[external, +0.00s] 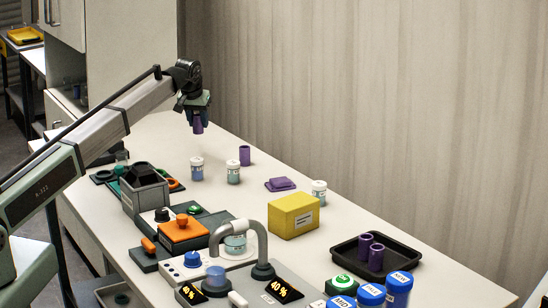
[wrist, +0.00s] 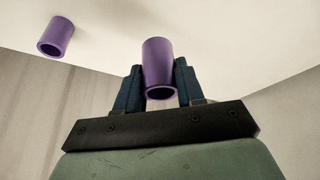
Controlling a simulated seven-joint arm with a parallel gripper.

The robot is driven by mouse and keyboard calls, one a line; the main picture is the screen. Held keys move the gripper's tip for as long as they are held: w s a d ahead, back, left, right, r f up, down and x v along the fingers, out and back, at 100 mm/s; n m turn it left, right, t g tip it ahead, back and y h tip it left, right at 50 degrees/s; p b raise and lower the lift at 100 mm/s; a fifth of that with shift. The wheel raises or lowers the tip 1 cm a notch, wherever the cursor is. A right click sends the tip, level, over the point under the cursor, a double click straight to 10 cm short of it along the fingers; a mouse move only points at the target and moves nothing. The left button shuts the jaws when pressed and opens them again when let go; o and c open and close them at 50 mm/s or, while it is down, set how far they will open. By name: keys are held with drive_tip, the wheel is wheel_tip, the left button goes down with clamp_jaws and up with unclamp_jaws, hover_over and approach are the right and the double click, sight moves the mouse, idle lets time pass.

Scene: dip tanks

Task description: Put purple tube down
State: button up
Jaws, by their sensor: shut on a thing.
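My gripper (external: 198,117) is shut on a purple tube (external: 198,127) and holds it upright above the far end of the table. In the wrist view the same tube (wrist: 158,66) sits between my two dark blue fingers. A second purple tube (external: 245,155) stands on the table to the right of and below the held one. It also shows in the wrist view (wrist: 55,37), apart from my gripper. Two more purple tubes (external: 376,256) stand in a black tray (external: 343,263) at the right.
Several white-lidded jars (external: 233,172) stand below the held tube and along the table. A flat purple item (external: 280,184) and a yellow box (external: 293,215) lie further right. Grey tank equipment (external: 146,190) fills the front side.

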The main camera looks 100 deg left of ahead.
drive_tip(key=w+d+m+t, duration=0.1)
drive_tip(key=w+d, duration=0.3)
drive_tip(key=w, duration=0.5)
drive_tip(key=w+d+m, duration=0.1)
drive_tip(key=w+d, duration=0.4)
drive_tip(key=w, duration=0.5)
drive_tip(key=r+m+t+h, duration=0.2)
drive_tip(key=m, duration=0.6)
hover_over(394, 257)
drive_tip(key=s+d, duration=0.1)
drive_tip(key=s, duration=0.1)
drive_tip(key=shift+m, duration=0.3)
drive_tip(key=shift+w+f, duration=0.2)
drive_tip(key=shift+f, duration=4.95)
drive_tip(key=shift+f, duration=0.15)
